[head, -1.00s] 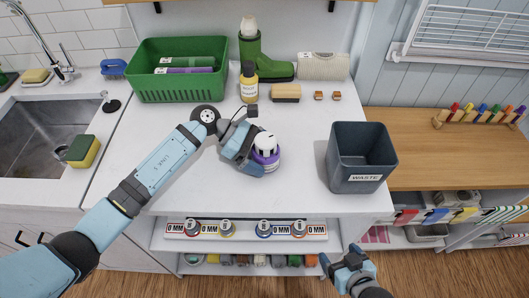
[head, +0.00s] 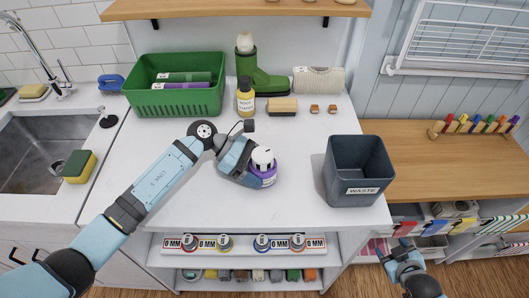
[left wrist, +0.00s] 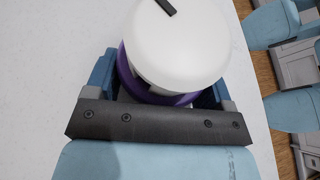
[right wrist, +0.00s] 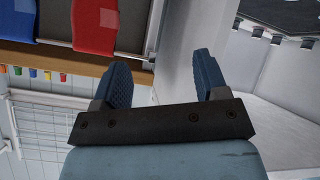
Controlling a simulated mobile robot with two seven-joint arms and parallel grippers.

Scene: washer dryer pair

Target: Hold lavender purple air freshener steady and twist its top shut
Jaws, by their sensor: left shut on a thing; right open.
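The lavender purple air freshener (head: 266,176) stands upright on the white counter, with a purple body and a white domed top (head: 263,157). In the left wrist view its white top (left wrist: 180,45) has a dark mark, and a purple band (left wrist: 130,75) shows below it. My left gripper (head: 252,174) is shut around the purple body, below the top. My right gripper (head: 402,253) is open and empty, low in front of the counter, to the right of and well away from the air freshener. Its spread fingers show in the right wrist view (right wrist: 162,80).
A dark waste bin (head: 357,185) stands right of the air freshener. Behind are a green basket (head: 178,103), a yellow bottle (head: 245,98), a green boot (head: 262,82) and a brush (head: 283,107). Clear counter (head: 300,195) lies between the air freshener and bin.

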